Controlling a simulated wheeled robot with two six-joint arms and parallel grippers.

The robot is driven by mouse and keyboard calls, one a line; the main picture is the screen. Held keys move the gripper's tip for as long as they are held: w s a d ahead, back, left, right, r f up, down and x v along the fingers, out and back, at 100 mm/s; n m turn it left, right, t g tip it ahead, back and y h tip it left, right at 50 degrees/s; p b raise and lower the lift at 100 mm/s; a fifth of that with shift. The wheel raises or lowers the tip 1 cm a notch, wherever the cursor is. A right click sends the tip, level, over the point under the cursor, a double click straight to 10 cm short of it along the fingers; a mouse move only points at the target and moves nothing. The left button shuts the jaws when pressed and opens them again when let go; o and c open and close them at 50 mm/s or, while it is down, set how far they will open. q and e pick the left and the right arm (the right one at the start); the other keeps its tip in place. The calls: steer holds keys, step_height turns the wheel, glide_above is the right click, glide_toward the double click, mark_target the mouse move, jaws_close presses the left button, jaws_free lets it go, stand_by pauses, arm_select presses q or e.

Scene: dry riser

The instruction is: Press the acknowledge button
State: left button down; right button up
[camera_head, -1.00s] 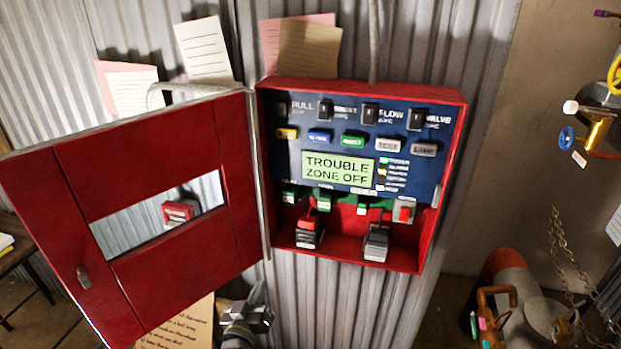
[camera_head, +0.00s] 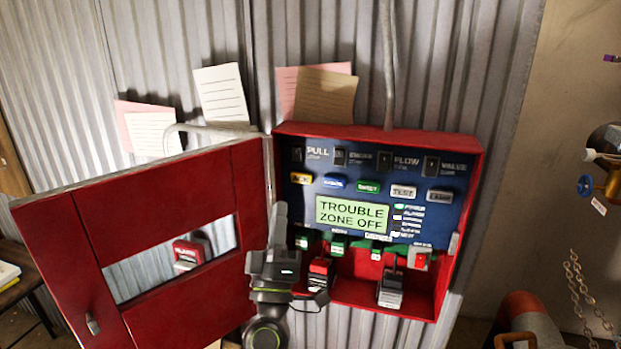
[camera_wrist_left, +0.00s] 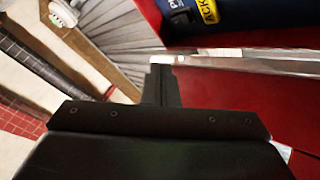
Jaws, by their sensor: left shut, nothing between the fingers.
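The acknowledge button is the yellow button marked ACK (camera_head: 301,179), at the left end of the button row on the blue panel (camera_head: 420,230). Its yellow label (camera_wrist_left: 208,11) also shows at the top edge of the left wrist view. My left gripper (camera_head: 280,210) is shut and empty, pointing up in front of the box's left edge, below the yellow button and apart from it. In the left wrist view its closed fingers (camera_wrist_left: 161,75) point up the picture, left of the label. My right gripper is not in view.
The red box door (camera_head: 150,185) stands open to the left, close to my left arm. A green display (camera_head: 352,214) reads TROUBLE ZONE OFF. Several other buttons and switches crowd the panel. Papers (camera_head: 325,95) stick up behind the box. Pipes and a chain (camera_head: 578,290) are at the right.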

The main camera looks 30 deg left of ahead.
mark_target(302, 178)
arm_select(q)
steer(key=shift+r, duration=0.15)
steer(key=shift+w+a+b, duration=0.25)
steer(key=shift+w+a, duration=0.1)
steer(key=shift+w, duration=1.05)
steer(key=shift+w+a+b, duration=0.3)
steer(key=shift+w, duration=1.15)
steer(key=shift+w+a+b, duration=0.25)
steer(key=shift+w+a, duration=0.1)
steer(key=shift+w, duration=1.05)
steer(key=shift+w+a, duration=0.1)
steer(key=shift+w, duration=0.3)
steer(key=shift+w+a, duration=0.15)
steer(key=shift+w, duration=0.35)
steer(key=shift+s, duration=0.2)
steer(key=shift+s+d+p, duration=0.25)
steer(key=shift+s+p, duration=0.3)
steer(key=shift+s, duration=0.2)
